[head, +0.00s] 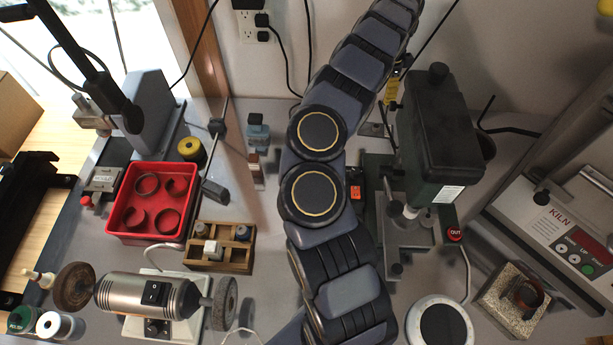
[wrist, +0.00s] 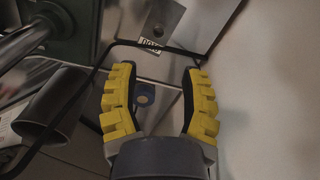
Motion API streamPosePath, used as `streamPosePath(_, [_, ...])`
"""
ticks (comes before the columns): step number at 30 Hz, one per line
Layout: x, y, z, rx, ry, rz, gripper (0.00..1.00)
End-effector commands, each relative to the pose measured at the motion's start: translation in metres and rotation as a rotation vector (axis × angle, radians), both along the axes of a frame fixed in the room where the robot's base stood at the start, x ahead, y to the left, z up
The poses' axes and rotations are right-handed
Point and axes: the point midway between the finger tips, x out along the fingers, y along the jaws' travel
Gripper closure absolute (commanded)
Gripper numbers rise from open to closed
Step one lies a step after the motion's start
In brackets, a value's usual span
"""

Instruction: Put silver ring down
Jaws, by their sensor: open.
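My gripper (wrist: 158,72) is open in the wrist view, its two yellow fingers apart with nothing held between them. In the head view my arm reaches to the back, and a yellow part of my gripper (head: 393,90) shows beside the dark press. I cannot pick out a silver ring for sure. Several dark or coppery rings lie in a red tray (head: 112,226) at the left of the head view.
The dark green press (head: 440,125) stands close to my gripper. A kiln (head: 560,225) is at the right. A bench grinder (head: 148,295) and wooden holder (head: 240,262) are front left.

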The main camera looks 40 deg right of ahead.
Motion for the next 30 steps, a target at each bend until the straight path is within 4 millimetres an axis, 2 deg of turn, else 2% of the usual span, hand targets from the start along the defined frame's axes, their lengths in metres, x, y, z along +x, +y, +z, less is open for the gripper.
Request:
streamPosePath(2, [0.022,0.018,0.009,0.025,-0.033,0.071,0.55])
streamPosePath(5, [0.062,0.063,0.030,0.078,-0.096,0.239,0.55])
streamPosePath(6, [0.079,0.088,0.042,0.103,-0.123,0.331,0.55])
streamPosePath(8, [0.101,0.131,0.064,0.137,-0.166,0.482,0.55])
streamPosePath(9, [0.112,0.159,0.081,0.153,-0.191,0.583,0.55])
streamPosePath(11, [0.121,0.202,0.104,0.175,-0.218,0.734,0.55])
streamPosePath(12, [0.123,0.230,0.118,0.187,-0.230,0.834,0.55])
streamPosePath(14, [0.119,0.270,0.138,0.199,-0.243,0.981,0.55])
streamPosePath(15, [0.113,0.295,0.151,0.202,-0.246,1.074,0.55])
streamPosePath(17, [0.100,0.330,0.167,0.204,-0.243,1.212,0.55])
streamPosePath(18, [0.088,0.351,0.177,0.204,-0.239,1.300,0.55])
streamPosePath(21, [0.050,0.395,0.194,0.196,-0.206,1.504,0.55])
streamPosePath(25, [-0.011,0.433,0.204,0.177,-0.138,1.732,0.55])
streamPosePath(27, [-0.046,0.445,0.204,0.167,-0.092,1.834,0.55])
streamPosePath(30, [-0.094,0.453,0.198,0.154,-0.024,1.945,0.55])
